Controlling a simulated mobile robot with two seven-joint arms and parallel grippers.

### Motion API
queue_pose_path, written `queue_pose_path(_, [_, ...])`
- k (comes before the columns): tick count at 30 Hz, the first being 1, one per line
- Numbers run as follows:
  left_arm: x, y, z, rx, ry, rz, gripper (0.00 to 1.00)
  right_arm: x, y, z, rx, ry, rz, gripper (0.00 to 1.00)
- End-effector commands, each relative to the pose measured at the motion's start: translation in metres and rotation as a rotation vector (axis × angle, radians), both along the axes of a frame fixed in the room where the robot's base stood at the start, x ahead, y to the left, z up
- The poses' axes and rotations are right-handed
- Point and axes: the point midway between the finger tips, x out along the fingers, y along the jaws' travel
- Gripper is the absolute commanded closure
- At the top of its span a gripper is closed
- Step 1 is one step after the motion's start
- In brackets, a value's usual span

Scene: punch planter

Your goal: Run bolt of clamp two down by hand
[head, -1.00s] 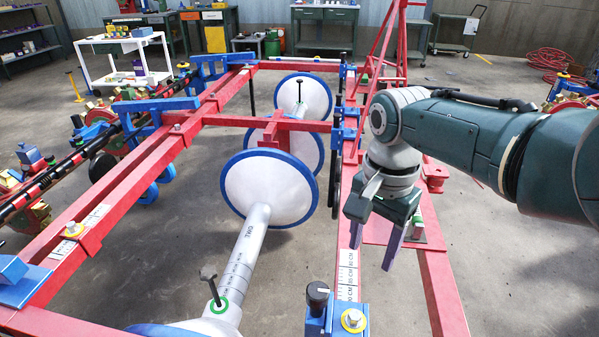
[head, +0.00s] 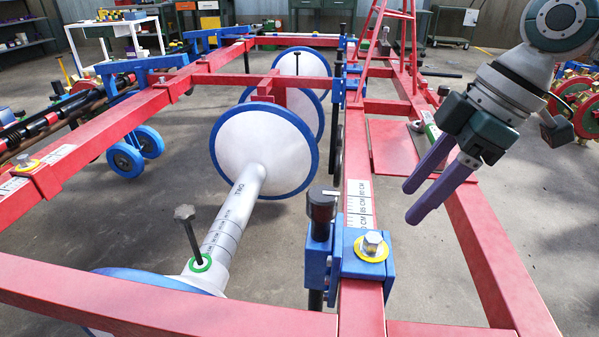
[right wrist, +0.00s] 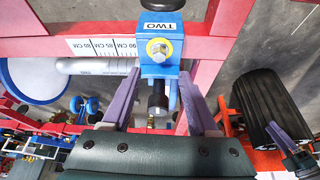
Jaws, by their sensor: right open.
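Clamp two is a blue block (head: 368,262) on the red beam at the front, and its TWO label shows in the right wrist view (right wrist: 158,27). Its silver hex bolt (head: 372,243) stands upright in a yellow washer; I cannot tell whether a gap lies under the head. The bolt also shows from above in the right wrist view (right wrist: 157,48). My right gripper (head: 411,204) is open and empty, its purple fingers pointing down-left, right of the clamp and apart from it.
A black-capped post (head: 321,207) stands at the clamp's left side. A grey shaft (head: 232,215) with white discs and an upright dark bolt (head: 190,235) lies left. Red frame beams (head: 170,300) surround the area. A black roller (right wrist: 268,103) shows in the right wrist view.

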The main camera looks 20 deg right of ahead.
Motion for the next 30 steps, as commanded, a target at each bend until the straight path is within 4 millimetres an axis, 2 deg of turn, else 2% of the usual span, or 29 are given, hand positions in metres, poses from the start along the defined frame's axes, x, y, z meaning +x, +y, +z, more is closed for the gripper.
queue_pose_path(9, [0.0, 0.002, -0.027, 0.008, -0.002, -0.005, 0.5, 0.014, 0.019, -0.058, 0.002, 0.001, -0.004, 0.4])
queue_pose_path(13, [0.0, 0.003, -0.034, 0.01, -0.002, -0.006, 0.5, 0.019, 0.024, -0.073, 0.0, 0.0, -0.004, 0.4])
queue_pose_path(18, [0.0, 0.003, -0.037, 0.009, -0.002, -0.006, 0.5, 0.021, 0.027, -0.081, -0.001, -0.001, -0.004, 0.4])
queue_pose_path(25, [0.0, 0.002, -0.036, 0.009, -0.001, -0.005, 0.5, 0.021, 0.027, -0.081, -0.002, 0.0, -0.005, 0.4])
queue_pose_path(26, [0.0, 0.002, -0.036, 0.009, -0.001, -0.005, 0.5, 0.021, 0.027, -0.081, -0.002, 0.0, -0.005, 0.41])
queue_pose_path(30, [0.0, 0.002, -0.036, 0.006, -0.002, -0.004, 0.5, 0.021, 0.027, -0.081, -0.002, 0.0, -0.005, 0.57])
